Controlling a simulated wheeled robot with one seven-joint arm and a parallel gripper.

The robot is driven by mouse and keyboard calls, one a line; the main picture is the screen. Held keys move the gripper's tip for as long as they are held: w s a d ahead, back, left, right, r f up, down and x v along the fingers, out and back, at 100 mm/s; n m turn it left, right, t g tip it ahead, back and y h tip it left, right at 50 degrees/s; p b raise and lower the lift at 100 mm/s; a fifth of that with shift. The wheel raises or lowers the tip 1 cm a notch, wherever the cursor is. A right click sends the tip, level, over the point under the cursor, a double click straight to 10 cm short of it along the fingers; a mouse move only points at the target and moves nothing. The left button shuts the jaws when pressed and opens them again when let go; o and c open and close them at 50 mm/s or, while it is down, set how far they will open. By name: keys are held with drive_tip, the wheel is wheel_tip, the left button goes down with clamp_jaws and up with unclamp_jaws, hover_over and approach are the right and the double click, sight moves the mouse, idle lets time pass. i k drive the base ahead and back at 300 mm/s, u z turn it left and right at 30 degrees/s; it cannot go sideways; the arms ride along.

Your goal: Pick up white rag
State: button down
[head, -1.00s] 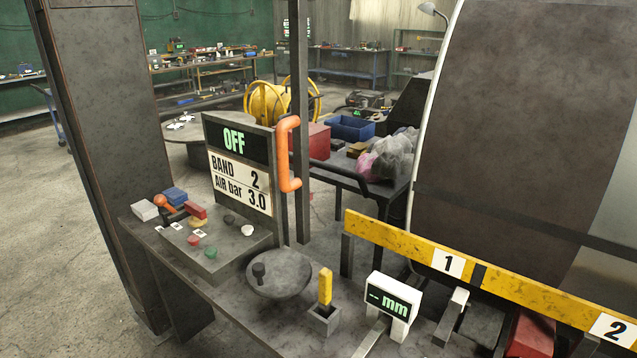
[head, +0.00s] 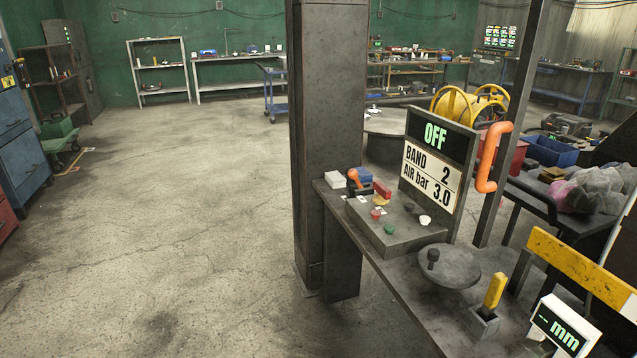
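I cannot single out a white rag with certainty. A crumpled heap (head: 600,182) of pale grey and pink cloth-like or bag-like material lies on a dark table (head: 535,195) at the right. A small white item (head: 373,110) lies on a round grey table (head: 392,124) behind the post, too small to identify. My gripper is not in view.
A dark bench (head: 400,290) with a control box, an "OFF" sign (head: 433,160), a handwheel (head: 443,267) and an "mm" display (head: 562,325) fills the right foreground. A thick post (head: 328,150) stands at its corner. Open concrete floor (head: 170,230) lies left, with blue cabinets (head: 20,150) at the far left.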

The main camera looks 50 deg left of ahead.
sight(333, 178)
drive_tip(key=u, duration=2.15)
drive_tip(key=i, duration=0.85)
drive_tip(key=u, duration=0.6)
drive_tip(key=i, duration=1.55)
drive_tip(key=z, duration=0.65)
drive_tip(key=i, duration=1.15)
drive_tip(key=z, duration=0.55)
